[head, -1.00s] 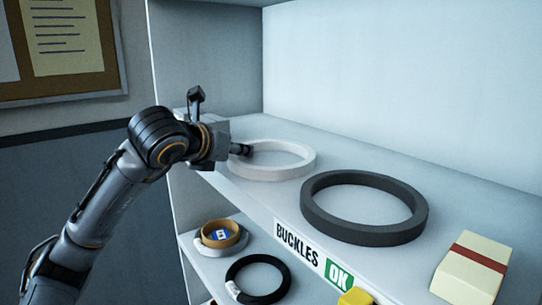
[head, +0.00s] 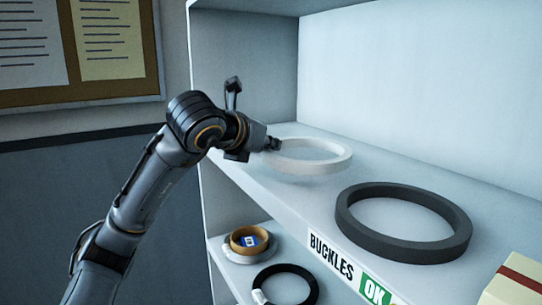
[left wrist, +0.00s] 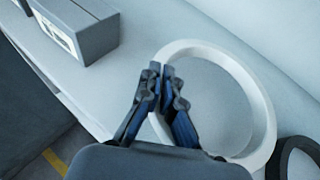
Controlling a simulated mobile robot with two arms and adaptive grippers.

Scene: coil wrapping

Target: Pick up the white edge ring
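The white edge ring (head: 335,164) is over the left end of the upper shelf in the head view, with a faint shadow below it; it looks slightly raised. My left gripper (head: 275,144) is at the ring's left side. In the left wrist view the ring (left wrist: 262,105) fills the middle right, and the left gripper's fingertips (left wrist: 161,70) are close together on its rim. They look shut on it, though the exact contact is partly hidden by the fingers. My right gripper is not in view.
A dark grey ring (head: 455,240) lies to the right on the same shelf (head: 415,178). A cream box with a red band (head: 515,285) stands further right. Below are a tan roll (head: 240,243) and a black ring (head: 290,290). A grey box (left wrist: 85,30) shows in the wrist view.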

